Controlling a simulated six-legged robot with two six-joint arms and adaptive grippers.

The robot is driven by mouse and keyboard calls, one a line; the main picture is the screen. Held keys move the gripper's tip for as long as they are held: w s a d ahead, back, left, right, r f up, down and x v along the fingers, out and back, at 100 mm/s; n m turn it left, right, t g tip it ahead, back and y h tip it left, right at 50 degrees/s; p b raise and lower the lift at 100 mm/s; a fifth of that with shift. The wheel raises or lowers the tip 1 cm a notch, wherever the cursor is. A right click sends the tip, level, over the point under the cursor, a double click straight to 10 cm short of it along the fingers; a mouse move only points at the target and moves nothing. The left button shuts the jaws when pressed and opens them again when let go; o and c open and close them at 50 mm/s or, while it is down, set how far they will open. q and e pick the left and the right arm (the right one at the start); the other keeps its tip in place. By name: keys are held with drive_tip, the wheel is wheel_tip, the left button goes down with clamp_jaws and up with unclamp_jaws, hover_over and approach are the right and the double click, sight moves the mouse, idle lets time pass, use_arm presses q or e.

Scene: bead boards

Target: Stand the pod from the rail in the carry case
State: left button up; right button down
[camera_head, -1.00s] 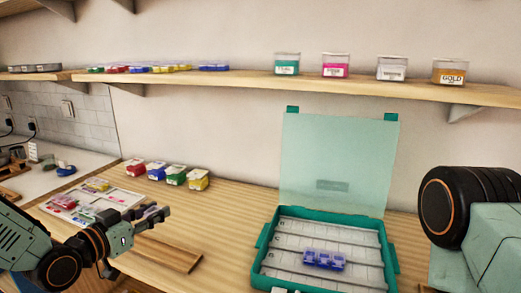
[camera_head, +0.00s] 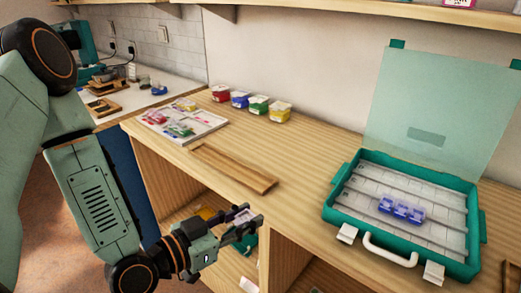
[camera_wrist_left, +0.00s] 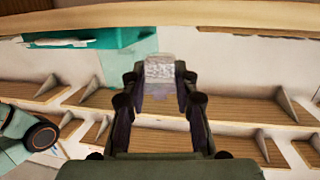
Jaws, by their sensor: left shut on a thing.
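My left gripper (camera_head: 243,226) is in front of the bench edge, in front of the open compartments. It is shut on a small pod (camera_head: 242,213) that looks purple. In the left wrist view the pod (camera_wrist_left: 158,70) sits between the fingertips of my left gripper (camera_wrist_left: 158,80), with a pale speckled face and clear purplish sides. The wooden rail (camera_head: 235,168) lies on the bench; I see no pod on it. The teal carry case (camera_head: 335,205) stands open to the right, with a blue row of pods (camera_head: 401,209) inside. My right gripper is out of view.
Yellow, green, blue and red tubs (camera_head: 258,104) stand at the back of the bench. A white board (camera_head: 205,128) with coloured pieces lies at its left. The case's raised lid (camera_head: 435,100) stands behind it. Bench between rail and case is clear.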

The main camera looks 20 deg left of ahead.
use_arm(q)
drive_tip(key=w+a+r, duration=0.1)
drive_tip(key=w+r, duration=0.3)
wheel_tip(320, 180, up, 4)
drive_tip(key=n+t+y+p, duration=0.1)
drive_tip(key=n+y+p, duration=0.1)
drive_tip(key=y+p, duration=0.1)
hover_over(235, 169)
drive_tip(key=shift+r, duration=0.2)
drive_tip(key=shift+f+b, duration=0.1)
drive_tip(key=shift+b, duration=0.2)
wheel_tip(235, 169, down, 5)
drive_tip(key=shift+f+b, duration=0.2)
drive_tip(key=shift+b, duration=0.4)
wheel_tip(235, 169, down, 3)
drive_tip(key=shift+r+b, duration=0.2)
drive_tip(key=shift+b, duration=0.1)
drive_tip(key=shift+f, duration=0.75)
